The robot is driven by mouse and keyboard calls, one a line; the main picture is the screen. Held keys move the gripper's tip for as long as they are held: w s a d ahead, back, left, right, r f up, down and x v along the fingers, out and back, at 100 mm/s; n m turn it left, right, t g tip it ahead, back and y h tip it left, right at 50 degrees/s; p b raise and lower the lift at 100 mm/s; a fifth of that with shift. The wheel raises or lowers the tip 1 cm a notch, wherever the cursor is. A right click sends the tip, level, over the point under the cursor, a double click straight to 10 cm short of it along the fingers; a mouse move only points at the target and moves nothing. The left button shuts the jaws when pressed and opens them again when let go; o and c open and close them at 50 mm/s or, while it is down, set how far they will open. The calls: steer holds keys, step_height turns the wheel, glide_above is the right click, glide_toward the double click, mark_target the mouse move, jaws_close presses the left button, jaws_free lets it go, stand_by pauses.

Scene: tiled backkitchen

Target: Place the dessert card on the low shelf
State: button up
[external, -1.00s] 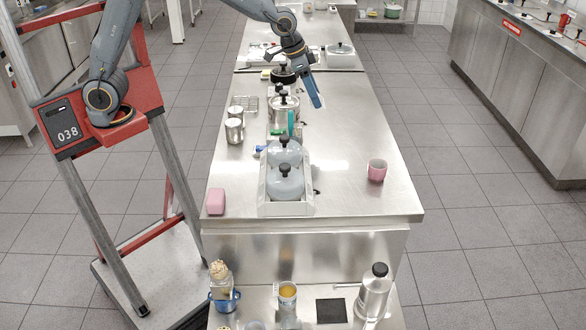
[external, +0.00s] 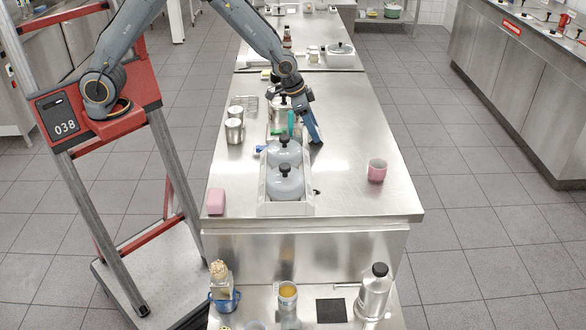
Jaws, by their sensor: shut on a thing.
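My gripper (external: 315,140) points down at the steel worktop (external: 340,185), just right of the row of lidded pots. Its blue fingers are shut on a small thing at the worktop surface. The fingers hide most of that thing, so I cannot tell whether it is the dessert card. I cannot make out a dessert card anywhere else. A lower steel surface (external: 258,300) runs along the near end of the worktop. I cannot tell whether it is the low shelf.
A pink cup (external: 377,170) is to the right, a pink block (external: 216,201) at the left edge.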

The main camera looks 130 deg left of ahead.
steer(key=shift+f, duration=0.25)
steer(key=shift+f, duration=0.2)
steer(key=o, duration=1)
steer(key=shift+r, duration=0.1)
steer(key=b+v, duration=0.3)
steer(key=v, duration=0.7)
steer(key=shift+r, duration=0.25)
steer(key=shift+o, duration=0.5)
steer(key=shift+v, duration=0.85)
